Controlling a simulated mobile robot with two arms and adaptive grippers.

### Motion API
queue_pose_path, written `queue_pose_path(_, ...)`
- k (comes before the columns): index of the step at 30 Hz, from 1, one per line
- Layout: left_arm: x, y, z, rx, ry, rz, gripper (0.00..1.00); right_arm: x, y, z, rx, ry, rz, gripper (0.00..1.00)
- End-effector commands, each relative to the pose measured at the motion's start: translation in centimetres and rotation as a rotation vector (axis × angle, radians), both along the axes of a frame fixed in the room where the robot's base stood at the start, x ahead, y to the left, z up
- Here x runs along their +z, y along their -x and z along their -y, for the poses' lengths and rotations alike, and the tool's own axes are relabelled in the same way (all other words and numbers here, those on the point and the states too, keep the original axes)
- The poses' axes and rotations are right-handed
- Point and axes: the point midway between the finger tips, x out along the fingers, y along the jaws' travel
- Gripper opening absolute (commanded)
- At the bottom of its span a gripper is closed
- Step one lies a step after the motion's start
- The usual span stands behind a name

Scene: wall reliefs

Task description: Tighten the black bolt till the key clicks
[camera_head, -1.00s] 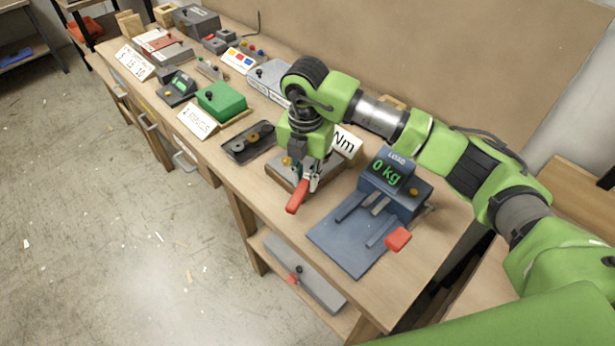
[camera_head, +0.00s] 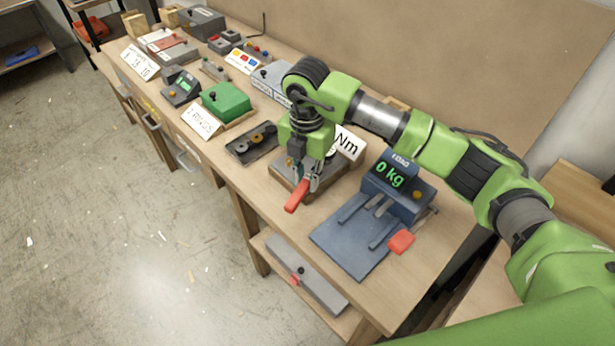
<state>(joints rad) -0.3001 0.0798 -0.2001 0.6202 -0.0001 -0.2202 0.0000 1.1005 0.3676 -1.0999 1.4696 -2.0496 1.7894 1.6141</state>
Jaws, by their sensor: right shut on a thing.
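My right gripper (camera_head: 306,172) points down over a small fixture on a wooden base (camera_head: 281,181) near the bench's front edge. It is shut on the key, whose red handle (camera_head: 297,196) sticks out toward the front edge. A white sign reading "Nm" (camera_head: 348,143) stands just behind the fixture, partly covered by my arm. The black bolt cannot be made out; my gripper and wrist cover much of the fixture. My left gripper is not in view.
Right of the fixture stands a blue load device (camera_head: 345,246) reading "0 kg", with a red pad (camera_head: 401,242). Left of it lie a dark tray with rings (camera_head: 252,143) and a green box (camera_head: 226,101). A grey unit (camera_head: 305,272) sits on the lower shelf.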

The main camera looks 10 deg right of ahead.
Motion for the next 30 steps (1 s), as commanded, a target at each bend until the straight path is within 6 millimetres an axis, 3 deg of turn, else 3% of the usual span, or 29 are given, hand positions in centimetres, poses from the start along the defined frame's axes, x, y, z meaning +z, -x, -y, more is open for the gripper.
queue_pose_path(30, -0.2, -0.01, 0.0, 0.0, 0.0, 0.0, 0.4, 0.14, -0.69, -0.59, -0.085, -0.001, 0.005, 0.0)
